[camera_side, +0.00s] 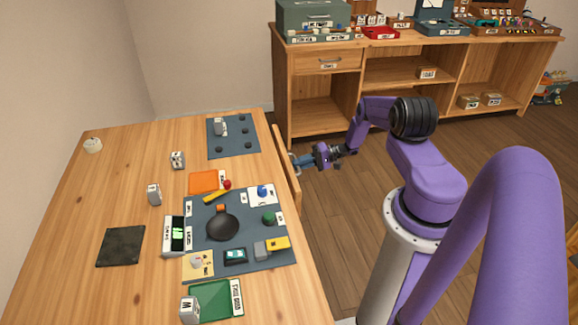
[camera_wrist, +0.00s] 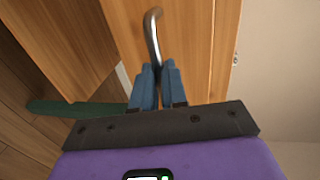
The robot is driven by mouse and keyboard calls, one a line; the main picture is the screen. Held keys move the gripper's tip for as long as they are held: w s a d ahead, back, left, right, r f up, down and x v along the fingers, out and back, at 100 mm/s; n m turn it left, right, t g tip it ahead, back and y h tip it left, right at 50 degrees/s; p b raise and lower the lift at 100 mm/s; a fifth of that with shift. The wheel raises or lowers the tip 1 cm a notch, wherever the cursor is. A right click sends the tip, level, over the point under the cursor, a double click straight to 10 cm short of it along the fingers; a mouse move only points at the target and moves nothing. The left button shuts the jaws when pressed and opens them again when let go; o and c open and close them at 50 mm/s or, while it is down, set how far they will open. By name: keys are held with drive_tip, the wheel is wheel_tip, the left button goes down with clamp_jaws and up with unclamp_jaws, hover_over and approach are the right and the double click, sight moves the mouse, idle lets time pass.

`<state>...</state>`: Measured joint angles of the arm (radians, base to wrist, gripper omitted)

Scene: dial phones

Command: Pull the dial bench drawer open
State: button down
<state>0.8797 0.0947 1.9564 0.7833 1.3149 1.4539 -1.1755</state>
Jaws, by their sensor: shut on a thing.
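The dial bench (camera_side: 130,180) is a wooden table on the left in the side view. The drawer front (camera_side: 288,185) is a wooden panel along its right edge, standing slightly out from the tabletop edge. In the wrist view the drawer's curved silver handle (camera_wrist: 153,28) runs down between the blue fingers of my gripper (camera_wrist: 158,72). My gripper is shut on this handle. In the side view my gripper (camera_side: 298,161) is at the panel's outer face, and the handle is mostly hidden by the fingers. The inside of the drawer cannot be made out.
A blue-grey mat (camera_side: 240,250) with several small parts lies on the bench, beside a smaller mat (camera_side: 243,127) and a green tray (camera_side: 215,300). A wooden shelf unit (camera_side: 410,70) stands at the back. The floor (camera_side: 320,225) beside the bench is clear.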

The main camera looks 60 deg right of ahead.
drive_tip(key=f+v, duration=0.1)
drive_tip(key=v, duration=0.7)
drive_tip(key=shift+s+d+f, duration=0.2)
drive_tip(key=shift+d+f, duration=0.05)
drive_tip(key=shift+f, duration=0.05)
drive_tip(key=c, duration=1.2)
unclamp_jaws()
drive_tip(key=shift+s+d+r, duration=0.55)
drive_tip(key=shift+r, duration=0.8)
drive_tip(key=shift+s+d+r, duration=0.55)
drive_tip(key=shift+r, duration=0.75)
drive_tip(key=shift+s+d+r, duration=0.55)
drive_tip(key=shift+s+r, duration=0.05)
drive_tip(key=shift+r, duration=0.75)
drive_tip(key=shift+o, duration=0.2)
